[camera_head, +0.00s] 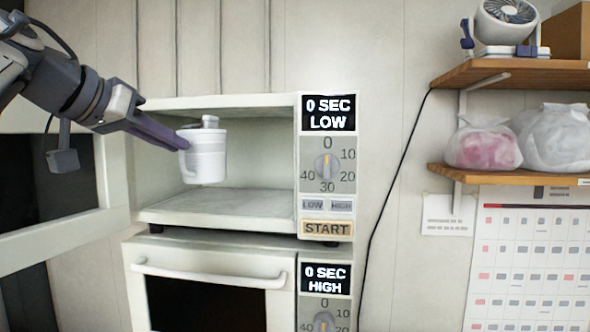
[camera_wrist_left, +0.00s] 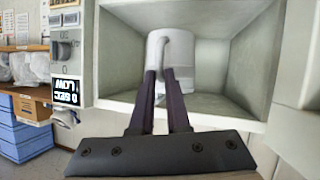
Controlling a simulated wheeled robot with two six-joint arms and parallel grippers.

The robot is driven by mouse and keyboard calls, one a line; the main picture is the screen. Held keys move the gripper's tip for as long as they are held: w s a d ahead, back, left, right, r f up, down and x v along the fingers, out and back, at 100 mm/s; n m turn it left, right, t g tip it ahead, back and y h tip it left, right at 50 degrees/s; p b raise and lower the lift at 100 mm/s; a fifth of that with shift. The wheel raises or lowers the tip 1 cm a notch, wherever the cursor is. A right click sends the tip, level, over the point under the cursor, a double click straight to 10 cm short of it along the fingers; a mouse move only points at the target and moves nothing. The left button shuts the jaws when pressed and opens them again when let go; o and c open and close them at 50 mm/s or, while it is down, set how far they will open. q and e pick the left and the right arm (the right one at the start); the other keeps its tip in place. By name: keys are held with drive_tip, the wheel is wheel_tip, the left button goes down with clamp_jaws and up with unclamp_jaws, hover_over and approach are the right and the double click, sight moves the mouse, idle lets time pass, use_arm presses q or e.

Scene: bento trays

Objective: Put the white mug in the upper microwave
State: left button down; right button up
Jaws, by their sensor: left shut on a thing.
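The white mug (camera_head: 207,158) is held upright at the opening of the upper microwave (camera_head: 215,103), above its floor. My left gripper (camera_head: 184,143) is shut on the mug at its handle side. In the left wrist view, the two dark fingers (camera_wrist_left: 167,82) close on the handle of the mug (camera_wrist_left: 172,48), with the microwave cavity (camera_wrist_left: 215,55) behind it. The upper microwave's door (camera_head: 119,165) stands open to the left. My right gripper is not in view.
The lower microwave (camera_head: 208,266) is directly below, with its door shut. The upper control panel (camera_head: 327,170) is right of the opening and reads 0 SEC LOW. Shelves (camera_head: 520,72) with a fan and bags are at the right. The upper cavity looks otherwise empty.

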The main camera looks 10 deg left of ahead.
use_arm(q)
drive_tip(key=p, duration=0.5)
hover_over(210, 173)
drive_tip(key=w+a, duration=0.3)
drive_tip(key=w, duration=0.4)
drive_tip(key=shift+a+r, duration=0.1)
drive_tip(key=shift+r, duration=0.2)
drive_tip(key=f, duration=0.1)
drive_tip(key=f+b, duration=0.1)
drive_tip(key=f, duration=0.1)
drive_tip(key=shift+s, duration=0.2)
wheel_tip(210, 173, down, 3)
drive_tip(key=shift+f+b, duration=0.1)
drive_tip(key=shift+b, duration=0.2)
drive_tip(key=shift+w+f, duration=0.2)
drive_tip(key=shift+f, duration=0.45)
drive_tip(key=c, duration=0.9)
unclamp_jaws()
drive_tip(key=shift+f, duration=0.1)
